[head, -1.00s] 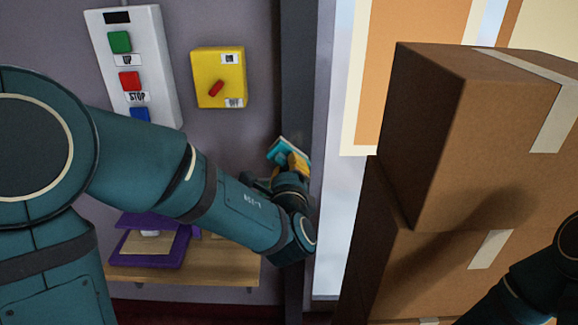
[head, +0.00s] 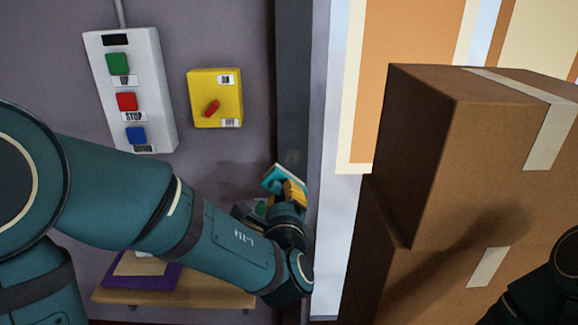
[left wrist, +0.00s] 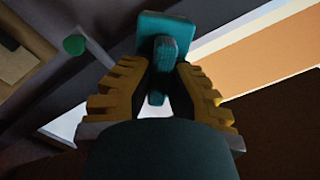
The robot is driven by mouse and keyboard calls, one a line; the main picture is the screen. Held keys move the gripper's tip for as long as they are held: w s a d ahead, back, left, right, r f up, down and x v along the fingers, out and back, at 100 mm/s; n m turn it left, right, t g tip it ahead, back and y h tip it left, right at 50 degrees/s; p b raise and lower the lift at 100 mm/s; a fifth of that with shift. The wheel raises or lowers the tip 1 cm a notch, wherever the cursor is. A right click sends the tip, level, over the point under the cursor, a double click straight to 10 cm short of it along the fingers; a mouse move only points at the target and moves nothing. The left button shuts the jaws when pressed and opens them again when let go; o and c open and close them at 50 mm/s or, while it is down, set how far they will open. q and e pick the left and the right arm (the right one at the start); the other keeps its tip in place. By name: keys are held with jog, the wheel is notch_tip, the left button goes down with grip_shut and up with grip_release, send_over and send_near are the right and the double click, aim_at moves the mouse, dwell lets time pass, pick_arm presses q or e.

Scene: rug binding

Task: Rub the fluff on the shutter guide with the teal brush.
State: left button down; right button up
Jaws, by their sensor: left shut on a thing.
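The teal brush (head: 283,179) is held in my left gripper (head: 294,193), whose yellow fingers are shut on its handle. In the left wrist view the brush (left wrist: 168,32) stands out beyond the fingertips of the gripper (left wrist: 165,80), its flat head away from me. The shutter guide (head: 294,80) is a dark upright channel beside the pale door edge. The brush head is in front of the guide's left side; I cannot tell whether it touches. A faint greyish smudge (head: 291,158) on the guide just above the brush may be the fluff. My right gripper is out of view.
Stacked cardboard boxes (head: 420,150) stand close on the right. A control box (head: 130,90) and a yellow switch box (head: 215,98) are on the wall at left. A wooden shelf (head: 220,297) with a purple item (head: 160,277) is below my left arm.

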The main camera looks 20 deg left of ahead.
pick_arm(q)
jog(key=shift+x, duration=3.5)
jog(key=shift+x, duration=1)
jog(key=d, duration=0.2)
jog(key=w+d, duration=0.1)
jog(key=d, duration=0.1)
jog(key=shift+w, duration=0.1)
jog(key=shift+a, duration=0.1)
jog(key=shift+s+a, duration=0.25)
jog(key=shift+a, duration=0.75)
jog(key=shift+s+a, duration=0.2)
jog(key=shift+a, duration=0.8)
